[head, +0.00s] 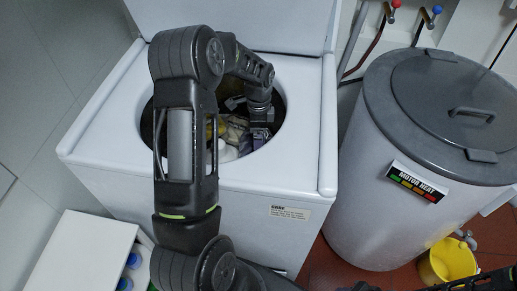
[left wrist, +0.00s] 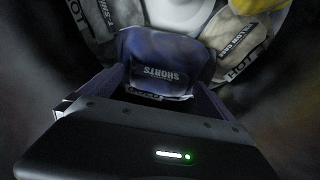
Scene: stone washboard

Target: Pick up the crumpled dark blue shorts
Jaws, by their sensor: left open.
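The dark blue shorts (left wrist: 150,52), crumpled and with a "SHORTS" label, lie in the washer drum in the left wrist view. My left gripper (left wrist: 157,85) is open, with a finger on each side of the shorts' near part. I cannot tell whether the fingers touch the cloth. In the head view my left arm reaches over the washer (head: 105,155), and the left gripper (head: 260,122) is down inside its round opening. The arm hides much of the drum there.
Other labelled garments (left wrist: 241,40) lie around the shorts in the drum, with a white round part (left wrist: 180,12) beyond. A lidded grey cylinder (head: 375,205) stands right of the washer. A yellow bucket (head: 447,262) and a white box (head: 85,250) are on the floor.

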